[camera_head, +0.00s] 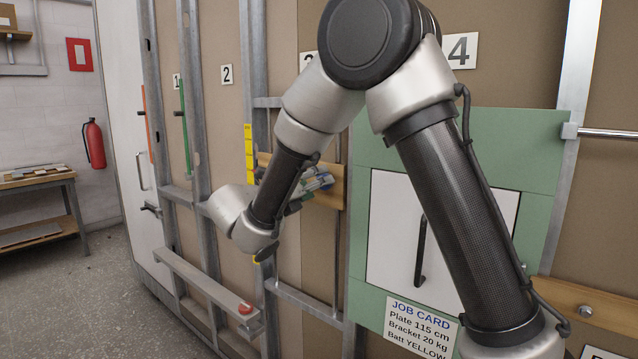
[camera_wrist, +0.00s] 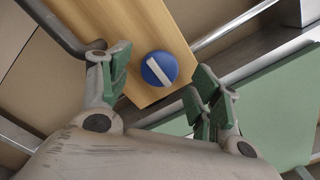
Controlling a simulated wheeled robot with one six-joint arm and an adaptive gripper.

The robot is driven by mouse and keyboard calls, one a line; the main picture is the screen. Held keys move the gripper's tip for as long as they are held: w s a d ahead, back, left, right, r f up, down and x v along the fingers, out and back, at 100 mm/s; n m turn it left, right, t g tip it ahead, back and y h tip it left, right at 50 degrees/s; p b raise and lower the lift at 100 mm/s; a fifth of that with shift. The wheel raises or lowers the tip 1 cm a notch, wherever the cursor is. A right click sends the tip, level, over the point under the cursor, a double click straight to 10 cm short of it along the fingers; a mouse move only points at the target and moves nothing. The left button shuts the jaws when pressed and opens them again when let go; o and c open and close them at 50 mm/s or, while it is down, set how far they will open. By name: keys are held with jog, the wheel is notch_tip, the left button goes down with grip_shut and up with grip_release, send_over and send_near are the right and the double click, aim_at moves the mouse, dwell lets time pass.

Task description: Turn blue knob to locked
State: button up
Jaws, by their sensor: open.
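The blue knob (camera_wrist: 159,68) is round with a white bar across its face, and it is mounted on a wooden board (camera_wrist: 120,25) in the wrist view. The white bar runs diagonally in that picture. My gripper (camera_wrist: 158,84) is open, with one green-padded finger to each side of the knob in the picture. I see no contact with the knob. In the head view my gripper (camera_head: 308,192) is in front of the wooden board (camera_head: 335,190), and the knob cannot be made out clearly there.
A dark pipe (camera_wrist: 58,28) runs close to the left finger. A green panel (camera_head: 465,140) frames a white door (camera_head: 390,225) with a dark handle. A job card (camera_head: 420,325) hangs below it. A grey ledge (camera_head: 200,280) carries a red button (camera_head: 245,308). Metal studs stand along the wall.

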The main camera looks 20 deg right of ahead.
jog(key=shift+x, duration=1.2)
jog(key=shift+c, duration=0.4)
jog(key=c, duration=1)
jog(key=shift+o, duration=0.2)
